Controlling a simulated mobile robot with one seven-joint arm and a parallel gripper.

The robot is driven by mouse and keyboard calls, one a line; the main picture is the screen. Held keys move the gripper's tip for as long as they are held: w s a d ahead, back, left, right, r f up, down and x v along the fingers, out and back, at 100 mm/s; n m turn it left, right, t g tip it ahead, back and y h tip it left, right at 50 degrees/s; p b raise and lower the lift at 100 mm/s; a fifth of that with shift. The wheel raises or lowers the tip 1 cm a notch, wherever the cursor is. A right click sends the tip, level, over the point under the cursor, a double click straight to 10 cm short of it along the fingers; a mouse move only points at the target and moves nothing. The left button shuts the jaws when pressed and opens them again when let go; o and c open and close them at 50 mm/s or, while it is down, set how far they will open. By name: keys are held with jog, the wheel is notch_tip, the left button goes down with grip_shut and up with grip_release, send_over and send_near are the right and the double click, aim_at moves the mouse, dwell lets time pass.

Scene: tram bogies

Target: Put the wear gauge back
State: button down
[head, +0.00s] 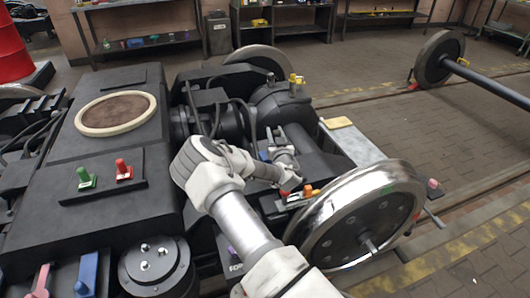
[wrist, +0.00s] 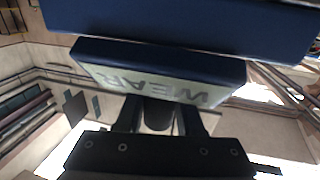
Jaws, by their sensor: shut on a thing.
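The wear gauge (wrist: 165,72) shows in the wrist view as a dark blue block with a pale label reading WEAR. My gripper (wrist: 160,118) is shut on it, with the black fingers reaching up to its lower edge. A second dark blue bar (wrist: 185,25) crosses the top of the wrist view; I cannot tell whether it is part of the gauge. In the head view my gripper (head: 289,184) is low over the bogie, just left of the large steel wheel (head: 345,215). The gauge itself cannot be made out there.
Small orange (head: 310,191) and other coloured parts lie close to my gripper beside the wheel. A block with a green knob (head: 86,178) and a red knob (head: 123,170) stands on the bogie frame at left. A loose wheelset (head: 440,60) stands at the back right.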

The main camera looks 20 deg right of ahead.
aim_at(263, 156)
jog(key=w+a+f+b, duration=0.1)
jog(key=a+f+b, duration=0.1)
jog(key=f, duration=0.4)
jog(key=shift+w+a, duration=0.15)
jog(key=shift+a, duration=0.5)
jog(key=shift+f+b, duration=0.45)
jog(key=shift+f, duration=0.1)
jog(key=c, duration=0.5)
grip_release()
jog(key=shift+f, duration=0.2)
jog(key=shift+c, duration=0.2)
jog(key=shift+r, duration=0.1)
